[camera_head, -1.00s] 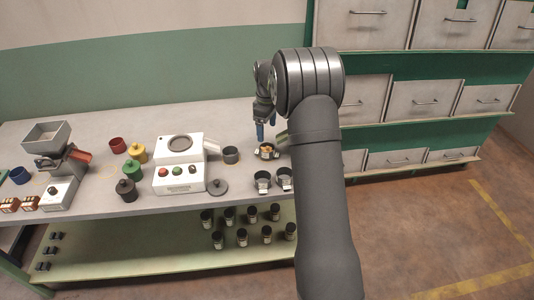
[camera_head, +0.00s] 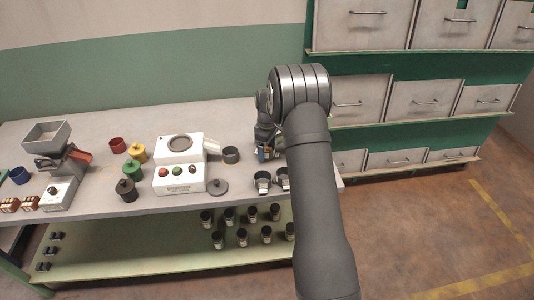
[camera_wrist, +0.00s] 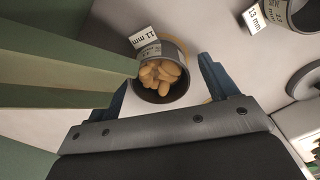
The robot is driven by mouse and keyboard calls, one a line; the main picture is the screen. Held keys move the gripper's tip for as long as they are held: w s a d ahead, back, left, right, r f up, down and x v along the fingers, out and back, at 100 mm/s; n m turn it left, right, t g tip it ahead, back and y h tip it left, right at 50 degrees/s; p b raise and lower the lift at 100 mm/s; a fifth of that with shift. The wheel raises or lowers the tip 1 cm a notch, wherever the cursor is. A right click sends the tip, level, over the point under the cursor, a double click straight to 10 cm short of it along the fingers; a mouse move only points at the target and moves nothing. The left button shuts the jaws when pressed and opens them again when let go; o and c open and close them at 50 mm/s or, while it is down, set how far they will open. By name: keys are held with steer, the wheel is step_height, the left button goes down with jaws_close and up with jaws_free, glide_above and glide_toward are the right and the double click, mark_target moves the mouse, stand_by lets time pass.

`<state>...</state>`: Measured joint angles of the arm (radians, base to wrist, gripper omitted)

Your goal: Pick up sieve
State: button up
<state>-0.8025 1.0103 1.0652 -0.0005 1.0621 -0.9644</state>
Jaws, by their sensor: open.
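A grey round sieve (camera_wrist: 176,88) with an "11 mm" label holds several tan nuts. It stands on the bench and lies between my two blue fingertips in the wrist view. My gripper (camera_wrist: 165,74) is open, with one finger on each side of the sieve; I cannot tell whether either touches it. In the head view my gripper (camera_head: 266,152) is low over the bench's right end and hides most of this sieve. A second sieve labelled "13 mm" (camera_wrist: 302,16) is at the wrist view's top right. Two similar grey cups (camera_head: 262,186) (camera_head: 283,179) stand nearer the bench's front edge.
A green bar (camera_wrist: 60,94) crosses the wrist view's left side, close to the fingers. A drawer rack (camera_head: 430,96) stands to the right.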

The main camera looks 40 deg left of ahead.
steer(key=c, duration=1.2)
steer(key=shift+r, duration=0.1)
